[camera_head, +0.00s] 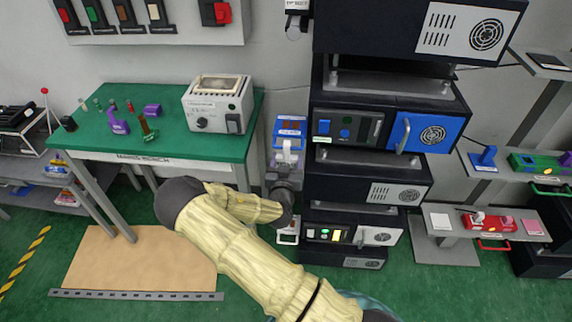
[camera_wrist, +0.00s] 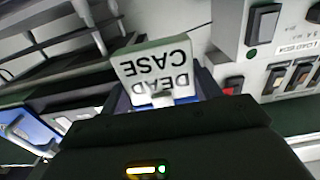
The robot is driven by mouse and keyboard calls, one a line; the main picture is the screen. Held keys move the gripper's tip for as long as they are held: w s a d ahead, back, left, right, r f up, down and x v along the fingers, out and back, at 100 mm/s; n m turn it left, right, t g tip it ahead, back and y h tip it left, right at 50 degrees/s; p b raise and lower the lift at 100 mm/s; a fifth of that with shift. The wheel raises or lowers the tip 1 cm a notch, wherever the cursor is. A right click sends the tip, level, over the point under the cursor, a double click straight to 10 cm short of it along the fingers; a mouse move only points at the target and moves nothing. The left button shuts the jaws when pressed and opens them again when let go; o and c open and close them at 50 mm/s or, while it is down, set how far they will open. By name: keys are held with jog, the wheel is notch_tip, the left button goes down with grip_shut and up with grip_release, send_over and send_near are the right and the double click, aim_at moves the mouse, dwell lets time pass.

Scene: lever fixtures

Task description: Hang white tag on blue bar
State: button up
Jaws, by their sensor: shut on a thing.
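A white tag (camera_wrist: 152,66) lettered "DEAD CASE" stands upside down in the wrist view. My gripper (camera_wrist: 163,99) is shut on its near edge, with blue-purple finger parts partly visible behind it. In the head view my gripper (camera_head: 286,163) is just left of the black equipment stack, apart from it; the tag is too small to make out clearly there. A blue-faced unit (camera_head: 447,128) in the stack has an upright bar handle (camera_head: 403,136) at its left side. The handle looks pale rather than blue. The tag does not touch it.
A green bench (camera_head: 150,100) with small parts and a grey instrument (camera_head: 216,103) stands to the left. The black stack (camera_head: 365,180) is close on the gripper's right. Grey shelves (camera_head: 450,225) with coloured devices are at the far right. A switch panel (camera_head: 150,18) is on the wall.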

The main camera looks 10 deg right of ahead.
jog(key=shift+w+d, duration=0.15)
jog(key=shift+w, duration=0.4)
jog(key=shift+w+d+f+b, duration=0.15)
jog(key=shift+w+f+b, duration=0.15)
jog(key=shift+f+b, duration=0.35)
jog(key=shift+s, duration=0.2)
jog(key=o, duration=1)
jog(key=shift+o, duration=0.2)
jog(key=b+v, duration=0.3)
jog(key=v, duration=1.4)
jog(key=shift+s, duration=0.15)
